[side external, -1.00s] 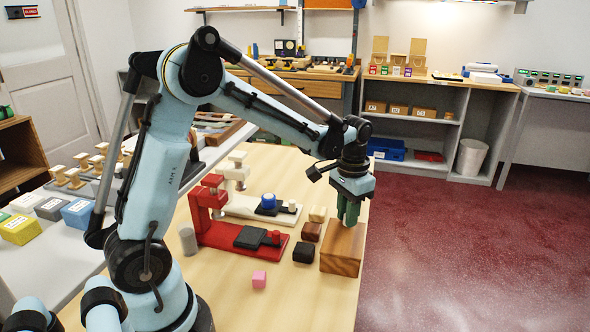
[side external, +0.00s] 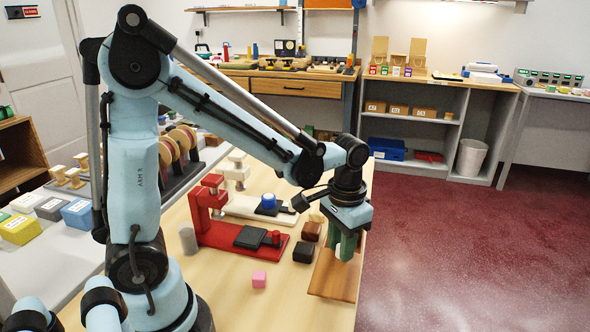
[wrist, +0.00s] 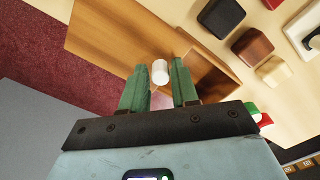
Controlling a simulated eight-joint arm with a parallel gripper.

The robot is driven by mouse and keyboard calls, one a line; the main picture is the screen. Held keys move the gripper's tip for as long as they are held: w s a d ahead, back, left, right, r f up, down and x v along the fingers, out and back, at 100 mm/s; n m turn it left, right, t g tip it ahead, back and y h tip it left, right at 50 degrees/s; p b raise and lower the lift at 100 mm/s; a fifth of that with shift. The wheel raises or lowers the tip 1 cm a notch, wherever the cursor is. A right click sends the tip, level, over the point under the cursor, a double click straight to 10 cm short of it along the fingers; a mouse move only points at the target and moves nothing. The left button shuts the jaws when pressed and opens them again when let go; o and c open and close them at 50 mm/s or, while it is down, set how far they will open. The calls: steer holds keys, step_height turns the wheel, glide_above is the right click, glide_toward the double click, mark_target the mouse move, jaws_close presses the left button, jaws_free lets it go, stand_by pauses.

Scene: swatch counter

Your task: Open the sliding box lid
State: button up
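The wooden box's lid (side external: 332,282) is a flat brown board, slid toward the camera in the side view and reaching past the box's near end. In the wrist view the lid (wrist: 125,45) shows with a white round knob (wrist: 160,72), and part of the box's hollow interior (wrist: 208,80) is exposed. The knob also shows in the side view (side external: 338,252). My gripper (wrist: 160,82) points down over the lid. Its two green fingers are apart, one on each side of the knob, with visible gaps. The arm and fingers hide much of the box in the side view.
Dark and brown blocks (side external: 304,252) sit close left of the box. The table's right edge runs close beside the box. Bare tabletop (side external: 285,310) lies in front.

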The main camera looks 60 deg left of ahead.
steer(key=shift+o, duration=1.3)
step_height(320, 180, up, 12)
steer(key=t, duration=0.7)
glide_toward(335, 257)
steer(key=r, duration=0.1)
steer(key=w+a+r, duration=0.1)
steer(key=shift+w+a+r, duration=0.1)
steer(key=shift+w+r, duration=0.15)
steer(key=shift+r, duration=0.1)
